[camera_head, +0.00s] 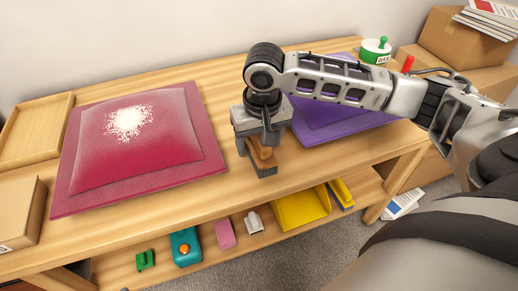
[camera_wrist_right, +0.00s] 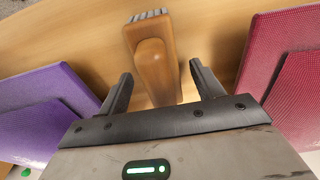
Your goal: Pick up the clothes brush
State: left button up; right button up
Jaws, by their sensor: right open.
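The clothes brush (camera_head: 264,160) has a brown wooden body and grey bristles. It is on the table between the red and the purple cushions, near the front edge. My right gripper (camera_head: 257,150) is right above and around it, pointing down. In the right wrist view the brush (camera_wrist_right: 153,60) runs lengthwise between the two open fingers of the gripper (camera_wrist_right: 160,90), with a gap showing on each side. The gripper partly hides the brush in the head view. My left gripper is not in view.
A red cushion on a mat (camera_head: 70,200) lies left, and a purple one (camera_head: 345,130) lies right. A wooden tray (camera_head: 35,128) and a cardboard box (camera_head: 20,212) stand at the far left. A green-lidded pot (camera_head: 376,50) is at the back. The lower shelf holds a yellow bin (camera_head: 300,208).

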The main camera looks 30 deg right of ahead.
jog(key=shift+w+f, duration=0.1)
jog(key=shift+f, duration=0.7)
jog(key=c, duration=1.1)
